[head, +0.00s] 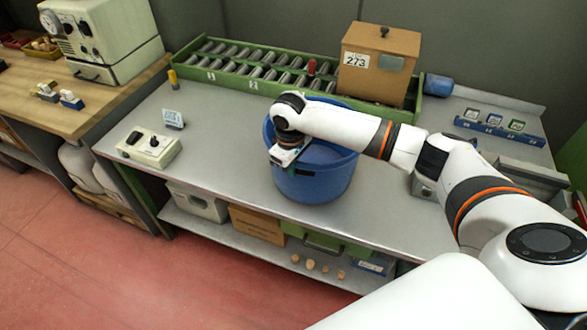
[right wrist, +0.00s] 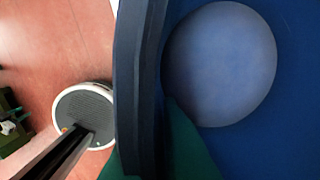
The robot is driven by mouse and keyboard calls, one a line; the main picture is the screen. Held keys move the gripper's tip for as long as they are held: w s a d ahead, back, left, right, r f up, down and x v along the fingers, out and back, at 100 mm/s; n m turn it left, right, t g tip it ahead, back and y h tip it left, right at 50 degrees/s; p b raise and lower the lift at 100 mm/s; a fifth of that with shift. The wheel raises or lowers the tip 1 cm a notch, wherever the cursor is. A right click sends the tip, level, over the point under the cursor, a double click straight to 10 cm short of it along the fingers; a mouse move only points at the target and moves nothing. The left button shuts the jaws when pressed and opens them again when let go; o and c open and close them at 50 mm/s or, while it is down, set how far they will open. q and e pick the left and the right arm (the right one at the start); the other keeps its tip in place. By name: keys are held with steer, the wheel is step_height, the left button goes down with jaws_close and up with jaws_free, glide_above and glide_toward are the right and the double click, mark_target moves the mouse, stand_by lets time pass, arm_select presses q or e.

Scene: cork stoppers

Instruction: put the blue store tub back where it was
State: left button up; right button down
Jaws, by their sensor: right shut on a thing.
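In the right wrist view the tub's dark rim (right wrist: 139,70) runs up the middle, between the green fingers (right wrist: 150,160). The tub's inside shows at the right with a pale round patch. My left gripper is not in view.
A green rack (head: 215,75) of grey cylinders and a brown box (head: 378,65) marked 273 stand behind the tub. A switch box (head: 150,147) stands at the left, a blue card holder (head: 500,130) at the right. Several corks (head: 310,264) lie on the lower shelf (head: 265,243).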

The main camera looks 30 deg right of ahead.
steer(key=shift+f, duration=0.9)
steer(key=c, duration=1.6)
jaws_free()
step_height(320, 180, up, 12)
steer(key=b, duration=0.1)
steer(key=shift+s+a, duration=0.15)
steer(key=shift+a, duration=0.25)
